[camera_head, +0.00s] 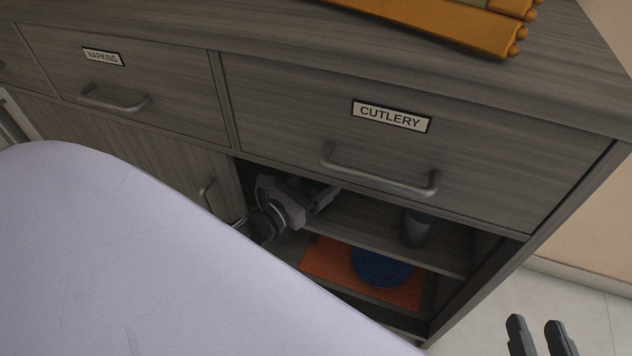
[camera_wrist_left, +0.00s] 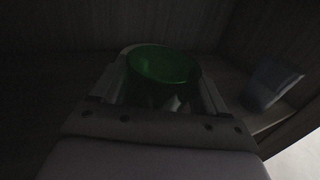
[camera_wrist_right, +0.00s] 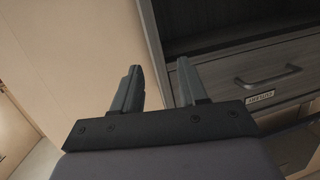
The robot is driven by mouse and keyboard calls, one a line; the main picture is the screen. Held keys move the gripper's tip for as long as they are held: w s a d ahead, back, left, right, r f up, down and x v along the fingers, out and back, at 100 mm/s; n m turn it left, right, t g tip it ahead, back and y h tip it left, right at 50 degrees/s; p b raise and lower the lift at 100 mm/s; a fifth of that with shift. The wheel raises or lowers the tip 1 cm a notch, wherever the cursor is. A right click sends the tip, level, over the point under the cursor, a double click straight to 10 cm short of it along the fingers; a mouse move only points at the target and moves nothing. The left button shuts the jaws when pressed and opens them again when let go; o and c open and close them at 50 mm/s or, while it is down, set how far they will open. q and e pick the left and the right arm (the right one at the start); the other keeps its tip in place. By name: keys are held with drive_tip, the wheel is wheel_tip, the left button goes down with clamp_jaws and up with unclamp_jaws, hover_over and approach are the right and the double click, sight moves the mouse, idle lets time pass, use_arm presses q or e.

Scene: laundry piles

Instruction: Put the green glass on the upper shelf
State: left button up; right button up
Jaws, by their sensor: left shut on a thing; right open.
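The green glass (camera_wrist_left: 163,75) shows in the left wrist view, between the fingers of my left gripper (camera_wrist_left: 163,92), which is shut on it. In the head view my left gripper (camera_head: 318,196) reaches into the open cabinet bay at the level of the upper shelf (camera_head: 365,225); the glass cannot be made out there in the shadow. Whether the glass touches the shelf is too dark to tell. My right gripper (camera_head: 541,338) is open and empty, outside the cabinet at the lower right; its spread fingers also show in the right wrist view (camera_wrist_right: 158,85).
A grey-blue cup (camera_head: 417,228) stands on the upper shelf to the right, also in the left wrist view (camera_wrist_left: 270,84). Below lie a blue plate (camera_head: 381,267) and an orange mat (camera_head: 325,258). The cutlery drawer (camera_head: 460,150) above is shut. Part of my own body covers the lower left.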

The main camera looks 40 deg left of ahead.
use_arm(q)
drive_tip(key=o, duration=1.2)
drive_tip(key=shift+f, duration=0.15)
drive_tip(key=shift+r, duration=0.3)
drive_tip(key=s+p, duration=0.1)
drive_tip(key=s, duration=0.3)
drive_tip(key=s+a, duration=0.1)
drive_tip(key=s, duration=0.3)
drive_tip(key=s+a+p, duration=0.1)
drive_tip(key=s, duration=0.3)
drive_tip(key=shift+f+p, duration=0.15)
drive_tip(key=shift+p, duration=0.2)
use_arm(e)
drive_tip(key=shift+w+a+f+m+g+y, duration=0.1)
drive_tip(key=shift+w+a+m+g+y, duration=0.2)
drive_tip(key=shift+a+m+g, duration=0.4)
drive_tip(key=shift+a, duration=0.1)
drive_tip(key=shift+n, duration=0.3)
